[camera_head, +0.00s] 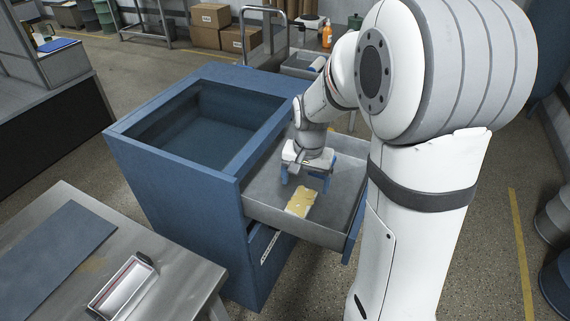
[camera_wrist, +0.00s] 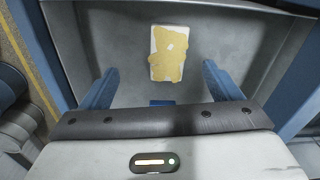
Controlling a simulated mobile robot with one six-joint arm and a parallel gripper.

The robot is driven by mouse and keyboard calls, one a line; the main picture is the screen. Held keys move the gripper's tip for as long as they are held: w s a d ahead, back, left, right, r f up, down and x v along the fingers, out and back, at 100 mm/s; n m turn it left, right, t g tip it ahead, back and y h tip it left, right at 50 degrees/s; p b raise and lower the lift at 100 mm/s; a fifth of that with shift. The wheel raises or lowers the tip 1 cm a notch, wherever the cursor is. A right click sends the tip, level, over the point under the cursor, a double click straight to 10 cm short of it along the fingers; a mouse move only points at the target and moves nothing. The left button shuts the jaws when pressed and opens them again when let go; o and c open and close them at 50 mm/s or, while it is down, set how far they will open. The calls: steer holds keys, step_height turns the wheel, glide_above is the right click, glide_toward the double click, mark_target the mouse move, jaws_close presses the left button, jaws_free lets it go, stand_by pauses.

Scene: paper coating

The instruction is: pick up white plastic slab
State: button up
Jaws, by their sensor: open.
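The white plastic slab (camera_head: 301,203) lies flat in the open grey drawer (camera_head: 260,200) of a blue cabinet. Yellow patches cover much of its top. In the wrist view the slab (camera_wrist: 168,53) lies ahead of my gripper, roughly centred between the fingers. My gripper (camera_head: 306,180) is inside the drawer area, pointing down, just behind the slab in the head view. Its two blue fingers (camera_wrist: 160,85) are spread wide apart with nothing between them. No contact with the slab shows.
The blue cabinet (camera_head: 180,170) has an open recess in its top. The drawer walls surround the slab. A metal table (camera_head: 190,275) with a white tray-like object (camera_head: 125,287) stands at front left. A wheeled cart (camera_head: 268,40) stands behind.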

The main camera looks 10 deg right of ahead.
mark_target(301, 200)
steer(key=shift+m+g, duration=0.3)
steer(key=shift+m, duration=0.4)
steer(key=w+f, duration=0.3)
steer(key=shift+w+a+f+p, duration=0.15)
steer(key=shift+w+f+p, duration=0.1)
steer(key=shift+f+p, duration=0.1)
steer(key=shift+w+f, duration=0.1)
steer(key=shift+f, duration=0.15)
steer(key=f, duration=0.5)
steer(key=f+p, duration=0.1)
steer(key=f, duration=0.1)
steer(key=shift+w+d+f, duration=0.2)
steer(key=shift+d+f, duration=0.05)
steer(key=shift+d, duration=0.05)
steer(key=shift+c, duration=0.3)
steer(key=c, duration=1.1)
